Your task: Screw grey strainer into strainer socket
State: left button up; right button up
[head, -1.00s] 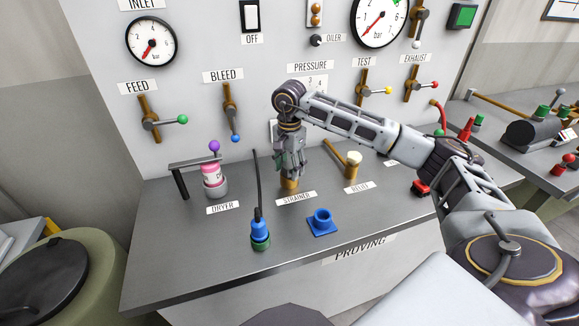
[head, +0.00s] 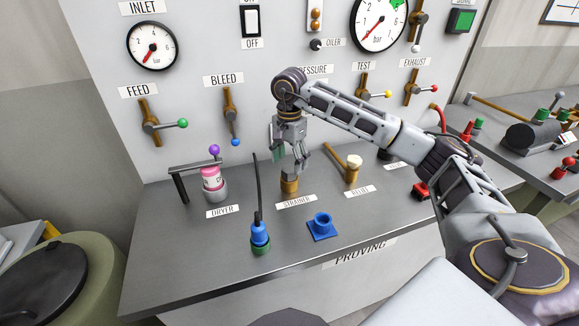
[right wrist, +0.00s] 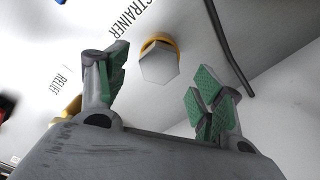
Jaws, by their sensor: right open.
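The grey hex-headed strainer (right wrist: 158,66) stands in the brass strainer socket (head: 289,186), behind the STRAINER label. In the right wrist view a rim of the socket (right wrist: 158,40) shows around the grey head; how deep the thread sits I cannot tell. My right gripper (head: 290,158) is just above it, pointing down. Its green-padded fingers are spread to either side of the strainer head in the right wrist view (right wrist: 162,72), with gaps and no visible contact. My left gripper is not in view.
On the bench are the pink dryer (head: 211,178) under a black bracket, a blue-and-green fitting (head: 260,238) with a dark hose, a blue flanged cup (head: 321,227) and the relief valve (head: 353,168). The panel wall with gauges and levers stands close behind.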

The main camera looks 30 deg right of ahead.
jog(key=shift+r, duration=1.9)
jog(key=shift+r, duration=0.1)
notch_tip(320, 180, up, 14)
jog(key=p, duration=1.4)
jog(key=shift+r+p, duration=0.55)
jog(key=shift+p, duration=0.05)
